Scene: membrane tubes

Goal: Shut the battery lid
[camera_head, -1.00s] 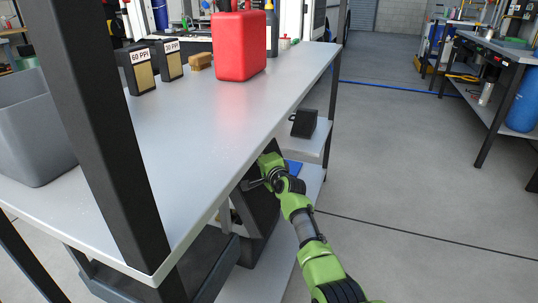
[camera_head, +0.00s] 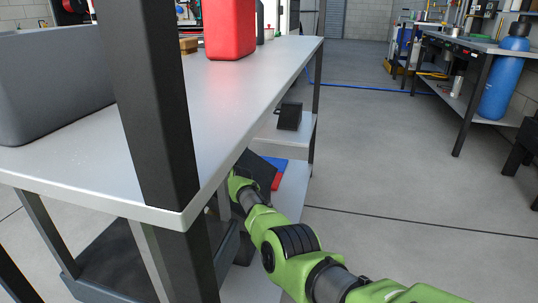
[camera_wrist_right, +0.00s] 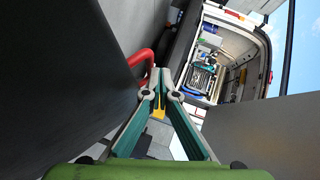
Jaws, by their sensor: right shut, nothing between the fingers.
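My right arm (camera_head: 290,240) reaches in from the lower right to below the near edge of the workbench, and its gripper is hidden there in the head view. In the right wrist view the right gripper (camera_wrist_right: 161,92) is shut, with nothing between its fingertips. A dark slanted panel (camera_head: 258,168), which may be the battery lid, stands tilted beside my right wrist under the bench. A large dark surface (camera_wrist_right: 55,75) fills the left of the wrist view, close beside the fingers; I cannot tell whether they touch. The battery itself cannot be made out. My left gripper is not in view.
The workbench top (camera_head: 215,115) and its black post (camera_head: 155,110) stand close on the left. A red can (camera_head: 230,28) and a grey bin (camera_head: 50,85) are on top. A black block (camera_head: 289,116) sits on the lower shelf. The floor (camera_head: 400,170) to the right is clear.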

